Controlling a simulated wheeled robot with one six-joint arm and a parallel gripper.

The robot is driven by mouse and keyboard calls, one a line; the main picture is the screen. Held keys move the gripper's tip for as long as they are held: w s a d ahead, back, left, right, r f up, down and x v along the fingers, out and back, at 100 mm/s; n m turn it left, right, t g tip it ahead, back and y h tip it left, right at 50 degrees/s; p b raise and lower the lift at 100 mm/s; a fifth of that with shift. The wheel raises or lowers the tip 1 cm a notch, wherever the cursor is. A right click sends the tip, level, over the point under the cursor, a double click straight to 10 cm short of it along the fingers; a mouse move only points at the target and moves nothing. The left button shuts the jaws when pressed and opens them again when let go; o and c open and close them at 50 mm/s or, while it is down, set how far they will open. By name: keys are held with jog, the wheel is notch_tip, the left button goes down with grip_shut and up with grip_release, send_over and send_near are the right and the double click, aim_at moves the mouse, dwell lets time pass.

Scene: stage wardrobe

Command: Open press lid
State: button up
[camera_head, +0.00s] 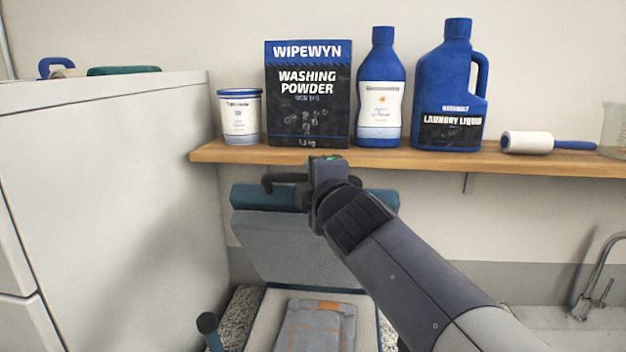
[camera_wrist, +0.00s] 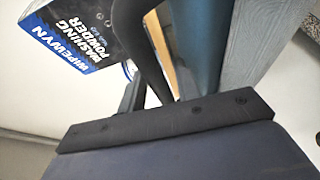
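The press lid (camera_head: 290,240) has a grey padded underside and a blue upper edge. It stands raised and tilted back over the press bed (camera_head: 265,325), under the shelf. A folded blue-grey garment with orange stitching (camera_head: 318,325) lies on the bed. A dark handle (camera_head: 283,178) sticks up at the lid's top edge. My gripper (camera_head: 312,185) is at this edge, beside or around the handle, and covers part of it. In the wrist view the curved black handle (camera_wrist: 152,50) rises close to the gripper. The finger gap is hidden, so I cannot tell if it grips.
A wooden shelf (camera_head: 400,159) runs just above the lid, holding a tub (camera_head: 240,117), a washing powder box (camera_head: 308,95), two blue bottles and a lint roller (camera_head: 527,142). A white cabinet (camera_head: 110,190) stands close on the left. A tap (camera_head: 596,280) is at right.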

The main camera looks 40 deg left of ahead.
jog(key=shift+o, duration=0.5)
jog(key=shift+s+d+f, duration=0.1)
jog(key=shift+s+d, duration=0.05)
jog(key=shift+s, duration=0.05)
jog(key=b+v, duration=0.1)
jog(key=v, duration=0.9)
jog(key=shift+d+b, duration=0.2)
jog(key=shift+b, duration=0.15)
jog(key=shift+a, duration=0.1)
jog(key=p+x, duration=0.1)
jog(key=x, duration=0.9)
jog(key=shift+w+a+p, duration=0.2)
jog(key=shift+a+p, duration=0.05)
jog(key=shift+p, duration=0.15)
jog(key=shift+s, duration=0.15)
jog(key=shift+d, duration=0.15)
